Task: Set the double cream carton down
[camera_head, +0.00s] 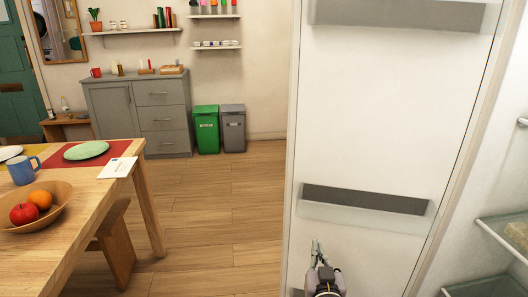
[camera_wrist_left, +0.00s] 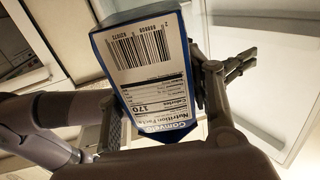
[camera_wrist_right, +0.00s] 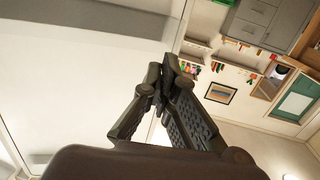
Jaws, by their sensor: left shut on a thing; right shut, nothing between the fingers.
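The double cream carton (camera_wrist_left: 145,45) is a blue and white box in the left wrist view, with a barcode and a nutrition panel facing the camera. My left gripper (camera_wrist_left: 155,100) is shut on it, one finger on each side. The left gripper and the carton do not show in the head view. My right gripper (camera_head: 318,250) is low in the head view, in front of the white door-like panel. In the right wrist view it (camera_wrist_right: 165,78) is shut and empty, its fingertips together.
The tall white panel (camera_head: 385,110) with dark strips stands close ahead. Glass shelves (camera_head: 500,235) are at its right. A wooden table (camera_head: 75,215) with a fruit bowl (camera_head: 40,222), plates and a mug is at left.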

